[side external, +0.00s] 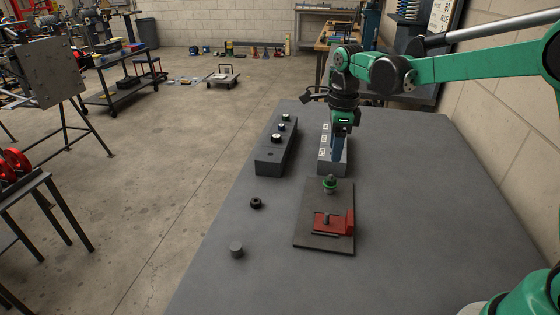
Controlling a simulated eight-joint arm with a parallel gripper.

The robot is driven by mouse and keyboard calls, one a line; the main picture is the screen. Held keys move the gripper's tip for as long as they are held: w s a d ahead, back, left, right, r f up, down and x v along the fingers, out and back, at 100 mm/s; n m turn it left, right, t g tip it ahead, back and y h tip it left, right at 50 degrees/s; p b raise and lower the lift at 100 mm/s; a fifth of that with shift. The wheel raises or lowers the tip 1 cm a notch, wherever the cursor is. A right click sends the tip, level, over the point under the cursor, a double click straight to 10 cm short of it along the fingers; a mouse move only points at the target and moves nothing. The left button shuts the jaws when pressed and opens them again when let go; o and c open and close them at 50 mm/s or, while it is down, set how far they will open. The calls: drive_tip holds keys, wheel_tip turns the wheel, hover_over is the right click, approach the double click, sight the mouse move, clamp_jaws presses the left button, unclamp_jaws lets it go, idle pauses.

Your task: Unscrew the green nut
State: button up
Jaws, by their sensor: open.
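The green nut (330,183) sits around a short upright grey post near the back of a dark plate (313,203) on the table. My gripper (337,157) points down behind the nut, over a grey block (325,168) with white labels. It is apart from the nut and holds nothing that I can see. It is open, though its fingertips are small and the gap between them is hard to make out.
A red fixture (347,222) with a grey post is on the plate's front part. A black ring (256,203) and a grey cylinder (236,250) lie left of the plate. The table's right side is clear.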

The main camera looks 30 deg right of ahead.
sight(331, 175)
drive_tip(key=shift+w+d+f+m, duration=0.15)
drive_tip(key=shift+w+f+m, duration=0.1)
drive_tip(key=shift+f+m, duration=0.3)
drive_tip(key=shift+f, duration=3.2)
drive_tip(key=m, duration=0.6)
drive_tip(key=shift+f, duration=0.1)
drive_tip(key=n, duration=0.6)
drive_tip(key=shift+c, duration=0.3)
clamp_jaws()
